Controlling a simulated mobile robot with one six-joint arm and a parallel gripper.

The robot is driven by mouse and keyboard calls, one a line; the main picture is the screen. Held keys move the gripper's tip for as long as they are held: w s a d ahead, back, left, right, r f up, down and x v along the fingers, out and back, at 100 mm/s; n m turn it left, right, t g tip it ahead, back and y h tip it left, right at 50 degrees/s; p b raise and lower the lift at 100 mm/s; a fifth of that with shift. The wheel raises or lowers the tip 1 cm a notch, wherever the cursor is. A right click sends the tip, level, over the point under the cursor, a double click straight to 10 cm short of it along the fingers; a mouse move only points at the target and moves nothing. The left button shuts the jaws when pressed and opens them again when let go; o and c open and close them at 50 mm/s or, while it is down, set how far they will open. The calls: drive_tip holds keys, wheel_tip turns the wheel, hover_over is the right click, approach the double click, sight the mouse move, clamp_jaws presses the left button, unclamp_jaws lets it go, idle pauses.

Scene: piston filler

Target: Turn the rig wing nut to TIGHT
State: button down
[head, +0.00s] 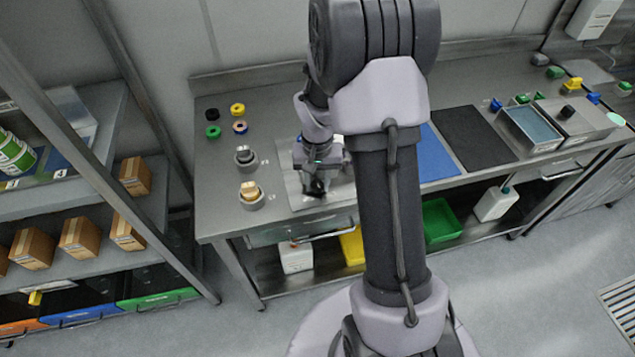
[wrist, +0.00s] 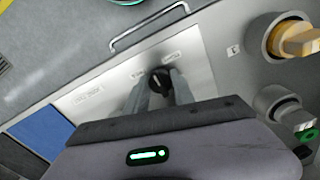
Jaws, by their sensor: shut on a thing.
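The rig wing nut (wrist: 158,78) shows in the wrist view as a small black knob on a bare metal plate (wrist: 205,72). Small labels stand on both sides of it, too small to read surely. My gripper (wrist: 161,90) is over the plate with its two grey fingers shut on the wing nut, one on each side. In the head view my gripper (head: 318,184) is low over the same plate (head: 295,197) on the bench, and my own arm hides much of it. The nut's exact angle is hard to tell.
In the head view, a round holder with a brass-coloured piece (head: 250,192) and a grey holder (head: 245,157) stand left of the plate. Several coloured rings lie behind them. A blue mat (head: 436,158) and black mat (head: 474,138) lie to the right.

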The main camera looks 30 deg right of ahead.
sight(317, 185)
drive_tip(key=shift+m, duration=0.8)
drive_tip(key=c, duration=1.1)
unclamp_jaws()
drive_tip(key=shift+o, duration=0.2)
wheel_tip(317, 185, up, 18)
drive_tip(key=p, duration=0.5)
drive_tip(key=shift+f+p, duration=0.25)
drive_tip(key=shift+p, duration=0.15)
